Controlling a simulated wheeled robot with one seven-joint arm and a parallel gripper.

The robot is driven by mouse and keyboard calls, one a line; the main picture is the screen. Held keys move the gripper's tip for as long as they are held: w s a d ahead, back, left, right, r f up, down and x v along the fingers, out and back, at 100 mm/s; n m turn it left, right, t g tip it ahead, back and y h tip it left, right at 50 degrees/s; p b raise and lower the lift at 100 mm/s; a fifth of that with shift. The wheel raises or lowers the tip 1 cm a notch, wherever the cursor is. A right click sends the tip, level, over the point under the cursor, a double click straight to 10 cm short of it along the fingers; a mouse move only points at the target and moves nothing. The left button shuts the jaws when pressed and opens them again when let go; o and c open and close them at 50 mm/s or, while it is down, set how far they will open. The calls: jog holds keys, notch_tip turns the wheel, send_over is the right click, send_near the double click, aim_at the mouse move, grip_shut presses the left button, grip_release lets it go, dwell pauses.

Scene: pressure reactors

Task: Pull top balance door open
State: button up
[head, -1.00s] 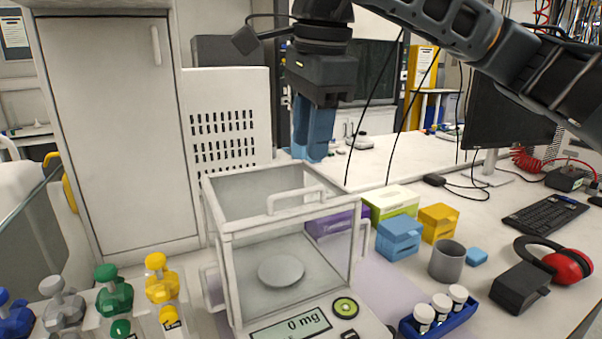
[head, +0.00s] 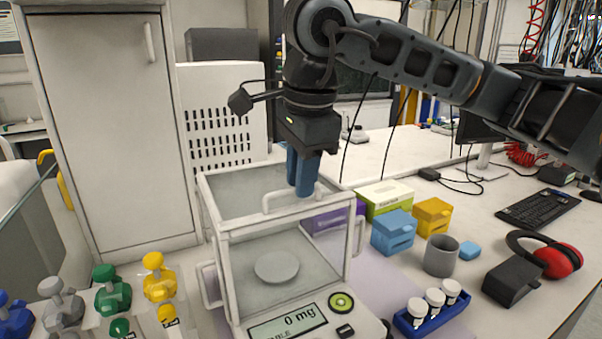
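The balance (head: 282,327) is a white-framed glass box with a display reading 0 mg and a round pan inside. Its top door (head: 235,192) is a glass panel lying flat across the top, shut. The top door's handle (head: 273,203) is a white bar raised along the front edge of that panel. My gripper (head: 304,190) points down with its blue fingers right at the handle, overlapping its middle and right part in the picture. The fingers appear close together. Whether they touch or straddle the bar, and how far they are apart, cannot be made out.
A blue rack of white-capped vials (head: 433,306), a grey cup (head: 441,257) and blue and yellow boxes (head: 393,232) stand right of the balance. Coloured-topped bottles (head: 112,290) stand at the left. A side handle (head: 208,287) juts from the balance's left.

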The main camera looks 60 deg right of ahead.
grip_shut()
dwell(1.1)
